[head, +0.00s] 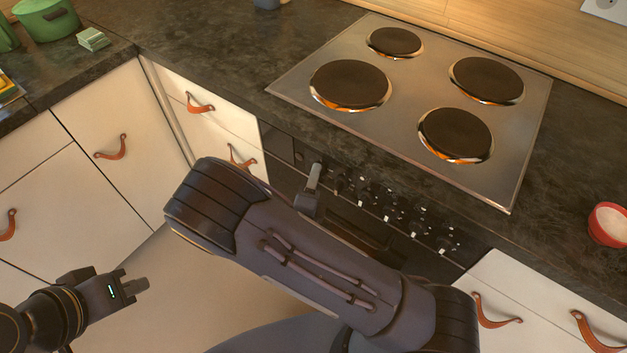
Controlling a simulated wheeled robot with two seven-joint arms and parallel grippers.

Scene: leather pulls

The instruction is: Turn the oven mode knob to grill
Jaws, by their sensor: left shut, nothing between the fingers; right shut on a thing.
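The oven's black control panel (376,206) runs below the counter edge, with a row of dark knobs (390,214) bearing small white marks. My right gripper (315,169) is at the left part of this row and is shut on a knob there. The fingers hide that knob, so I cannot tell its angle or the setting it points to. The mode markings are too small to read. My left gripper (143,285) is shut and empty, low at the left in front of the white cabinets, away from the oven.
A steel hob (420,88) with dark round plates lies above the oven on the dark counter (222,50). A red bowl (609,224) stands at the right, a green pot (46,20) at the far left. White drawers with leather pulls (112,147) flank the oven. My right forearm covers much of the oven front.

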